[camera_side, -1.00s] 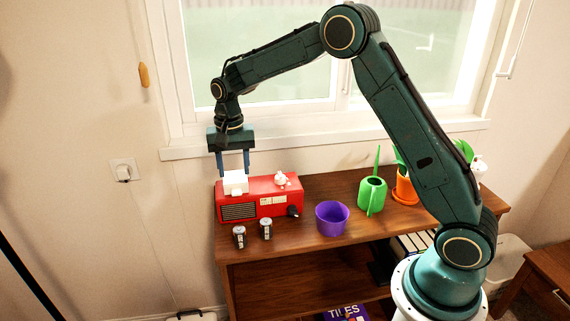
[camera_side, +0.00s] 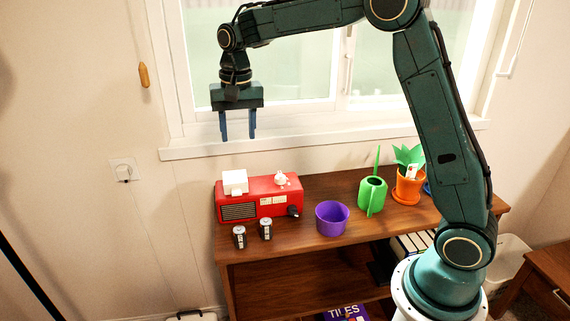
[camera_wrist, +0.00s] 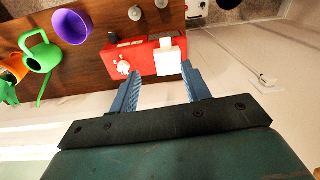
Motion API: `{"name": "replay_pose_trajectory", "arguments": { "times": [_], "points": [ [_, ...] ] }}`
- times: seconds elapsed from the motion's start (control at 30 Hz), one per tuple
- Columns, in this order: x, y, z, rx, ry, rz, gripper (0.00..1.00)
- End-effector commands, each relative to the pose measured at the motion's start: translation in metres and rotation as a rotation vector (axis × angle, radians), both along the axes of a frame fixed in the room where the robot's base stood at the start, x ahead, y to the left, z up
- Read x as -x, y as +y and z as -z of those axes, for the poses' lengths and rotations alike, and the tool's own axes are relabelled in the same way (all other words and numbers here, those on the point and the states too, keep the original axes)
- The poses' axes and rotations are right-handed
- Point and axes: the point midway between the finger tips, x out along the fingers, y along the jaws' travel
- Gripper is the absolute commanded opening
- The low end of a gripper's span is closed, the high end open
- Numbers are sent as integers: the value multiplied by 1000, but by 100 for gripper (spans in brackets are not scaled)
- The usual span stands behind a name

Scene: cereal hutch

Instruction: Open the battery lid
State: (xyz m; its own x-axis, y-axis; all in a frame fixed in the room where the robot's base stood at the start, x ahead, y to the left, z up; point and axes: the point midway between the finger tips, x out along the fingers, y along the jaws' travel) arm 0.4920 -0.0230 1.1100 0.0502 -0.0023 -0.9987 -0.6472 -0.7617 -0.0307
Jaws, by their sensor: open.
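A red radio-like box (camera_side: 262,207) with a dark grille and a black knob stands on the wooden cabinet top. A white block (camera_side: 235,182), perhaps the battery lid, sits on its top left; it also shows in the wrist view (camera_wrist: 169,62). Two small dark cylinders (camera_side: 239,237) (camera_side: 265,229), perhaps batteries, stand upright in front of the box. My gripper (camera_side: 238,138) is open and empty, well above the box. In the wrist view, its fingers (camera_wrist: 160,88) point toward the white block, with nothing between them.
A purple bowl (camera_side: 332,218), a green watering can (camera_side: 372,194) and an orange pot (camera_side: 407,188) with a green plant stand to the right on the cabinet top (camera_side: 300,237). The window sill (camera_side: 290,143) runs behind.

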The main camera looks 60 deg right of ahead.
Motion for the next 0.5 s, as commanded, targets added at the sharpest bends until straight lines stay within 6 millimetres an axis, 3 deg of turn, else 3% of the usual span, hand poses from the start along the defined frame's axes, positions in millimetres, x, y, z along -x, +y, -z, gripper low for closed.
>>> {"name": "replay_pose_trajectory", "arguments": {
  "times": [0.5],
  "points": [
    [48, 6, -36, 12, -72, -113, 47]
  ]
}}
